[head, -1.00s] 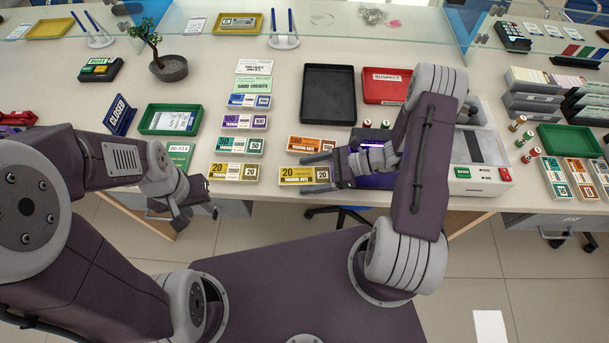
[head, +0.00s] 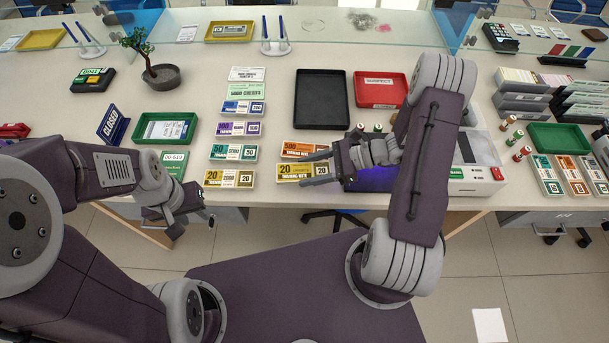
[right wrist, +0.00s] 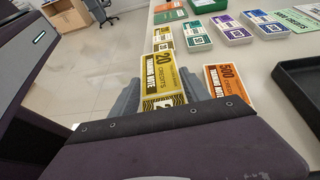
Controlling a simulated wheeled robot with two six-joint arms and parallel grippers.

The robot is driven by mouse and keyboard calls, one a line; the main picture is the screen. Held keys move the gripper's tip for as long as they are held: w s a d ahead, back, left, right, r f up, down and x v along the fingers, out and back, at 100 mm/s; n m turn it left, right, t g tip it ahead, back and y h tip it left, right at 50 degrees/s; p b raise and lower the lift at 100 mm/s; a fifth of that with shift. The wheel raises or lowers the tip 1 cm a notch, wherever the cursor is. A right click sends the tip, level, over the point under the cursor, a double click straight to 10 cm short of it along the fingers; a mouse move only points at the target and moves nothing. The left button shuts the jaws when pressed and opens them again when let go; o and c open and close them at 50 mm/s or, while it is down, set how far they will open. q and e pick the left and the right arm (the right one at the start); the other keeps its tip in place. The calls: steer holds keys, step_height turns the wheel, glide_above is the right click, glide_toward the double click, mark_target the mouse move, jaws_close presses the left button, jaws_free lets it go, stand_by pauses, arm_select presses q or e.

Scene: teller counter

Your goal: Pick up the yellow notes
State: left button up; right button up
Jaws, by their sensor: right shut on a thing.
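A stack of yellow 20-credit training notes (head: 296,173) is at the counter's front edge, in front of the orange 500 notes. My right gripper (head: 320,169) is shut on these yellow notes, one finger on each side; in the right wrist view the notes (right wrist: 163,73) sit between the fingers. They look slightly raised, though the gap below is hard to judge. A second stack of yellow 20 notes (head: 229,179) lies further left, apart from both grippers. My left gripper (head: 190,217) hangs off the front edge, lower left; its jaw opening is unclear.
Orange 500 notes (head: 302,150) lie close behind the held stack, and beside it in the right wrist view (right wrist: 226,84). Green (head: 233,153), purple (head: 239,128) and blue (head: 243,107) notes form a column. Black tray (head: 321,122) and red tray (head: 380,94) stand behind.

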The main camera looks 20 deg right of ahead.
steer(key=w+r+v, duration=0.1)
steer(key=v, duration=1.1)
steer(key=shift+r, duration=0.25)
steer(key=shift+a+p, duration=0.15)
steer(key=shift+p, duration=0.15)
steer(key=a+f+m+t, duration=0.1)
steer(key=w+a+f+m+t+h+p, duration=0.1)
steer(key=a+m+t, duration=0.1)
steer(key=w+a+f+m+t+h, duration=0.1)
steer(key=t, duration=0.1)
steer(key=shift+w+a+f+m, duration=0.15)
steer(key=shift+a+m, duration=0.1)
steer(key=shift+m, duration=0.15)
steer(key=shift+w+d+f, duration=0.15)
steer(key=shift+d+f, duration=0.05)
steer(key=shift+d, duration=0.1)
steer(key=shift+a, duration=0.1)
